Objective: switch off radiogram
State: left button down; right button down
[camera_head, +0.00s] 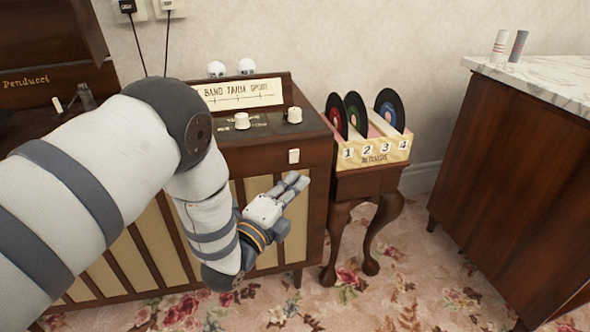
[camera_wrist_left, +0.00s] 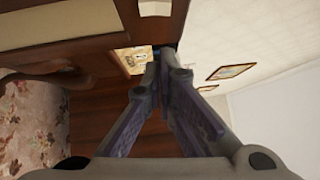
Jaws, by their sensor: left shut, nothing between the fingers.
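The radiogram (camera_head: 262,157) is a brown wooden cabinet with cream slatted panels, a cream dial strip (camera_head: 238,94) and two white knobs (camera_head: 241,120) on its top panel. A small white switch (camera_head: 293,156) sits on its upper right front. A white piece at the top edge of the left wrist view (camera_wrist_left: 155,7) looks like this switch. My left gripper (camera_head: 299,182) is in front of the cabinet, just below the switch in the head view. Its fingers are shut with nothing between them (camera_wrist_left: 157,62). My left arm hides much of the radiogram's left side. My right gripper is out of view.
A small wooden table (camera_head: 365,183) right of the radiogram bears a record rack (camera_head: 397,155) with several records. A marble-topped cabinet (camera_head: 515,150) stands at the far right, with two cylinders (camera_head: 500,45) on top. Floral carpet (camera_head: 400,275) is open between them.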

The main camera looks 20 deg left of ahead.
aim_at(294, 157)
pick_arm(q)
jog(key=w, duration=0.1)
jog(key=w+a, duration=0.1)
jog(key=w, duration=0.1)
jog(key=w+a+b, duration=0.1)
jog(key=w, duration=0.1)
jog(key=shift+w+r, duration=0.1)
jog(key=shift+r, duration=0.2)
